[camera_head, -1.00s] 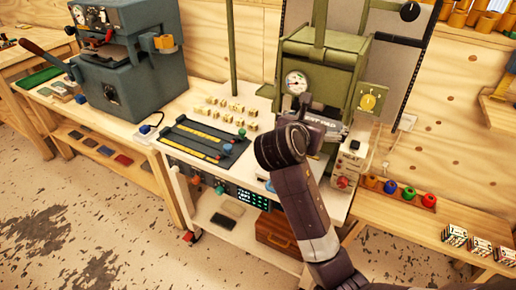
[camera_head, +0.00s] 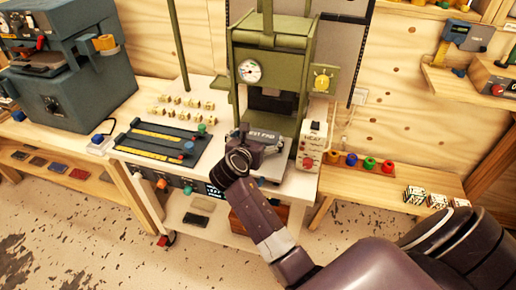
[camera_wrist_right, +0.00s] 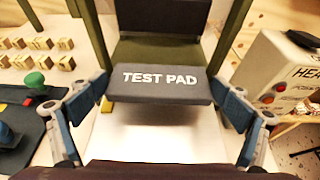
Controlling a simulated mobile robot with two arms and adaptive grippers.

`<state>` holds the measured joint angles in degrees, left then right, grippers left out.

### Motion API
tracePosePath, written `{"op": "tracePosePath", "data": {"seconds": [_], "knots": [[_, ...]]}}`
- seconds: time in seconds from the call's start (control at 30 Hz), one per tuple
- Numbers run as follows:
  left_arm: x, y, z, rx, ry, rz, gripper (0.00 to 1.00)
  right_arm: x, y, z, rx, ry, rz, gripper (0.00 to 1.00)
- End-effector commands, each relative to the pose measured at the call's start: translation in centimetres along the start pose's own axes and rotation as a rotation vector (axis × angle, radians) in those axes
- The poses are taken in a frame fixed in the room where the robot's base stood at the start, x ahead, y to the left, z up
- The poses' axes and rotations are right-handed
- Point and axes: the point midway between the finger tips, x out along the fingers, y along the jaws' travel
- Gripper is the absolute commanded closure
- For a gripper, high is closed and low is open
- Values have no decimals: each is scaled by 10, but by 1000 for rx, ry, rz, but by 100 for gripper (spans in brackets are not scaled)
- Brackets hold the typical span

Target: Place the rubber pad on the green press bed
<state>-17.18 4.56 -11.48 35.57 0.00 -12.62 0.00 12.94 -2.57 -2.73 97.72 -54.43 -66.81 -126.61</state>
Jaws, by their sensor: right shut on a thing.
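The rubber pad, a dark grey block with white "TEST PAD" lettering, is in the head view (camera_head: 262,134) and the right wrist view (camera_wrist_right: 160,84). My right gripper (camera_head: 260,144) is shut on it, with a blue finger at each end in the wrist view. The pad is in front of the green press (camera_head: 271,50). The olive press bed (camera_wrist_right: 160,52) shows just behind the pad in the wrist view, and the pad hides its front part. I cannot tell whether they touch. My left gripper is not in view.
A white HEAT box (camera_head: 312,146) stands right of the press. Left of it are a dark tray with yellow strips (camera_head: 160,140) and several small yellow blocks (camera_head: 187,101). Colored knobs (camera_head: 369,162) sit on the right shelf. Two green posts flank the bed in the wrist view.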

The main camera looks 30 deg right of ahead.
Motion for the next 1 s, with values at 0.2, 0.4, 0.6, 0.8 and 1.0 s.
{"op": "tracePosePath", "data": {"seconds": [0.2,0.4,0.6,0.8,1.0], "knots": [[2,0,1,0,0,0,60,9,-1,-23,-3,2,-1,33],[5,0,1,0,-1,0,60,18,0,-43,0,-1,0,33],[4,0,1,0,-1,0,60,18,0,-44,1,-2,1,33],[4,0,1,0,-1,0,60,20,0,-47,-1,-1,0,33],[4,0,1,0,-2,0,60,20,0,-49,0,1,1,0]]}}
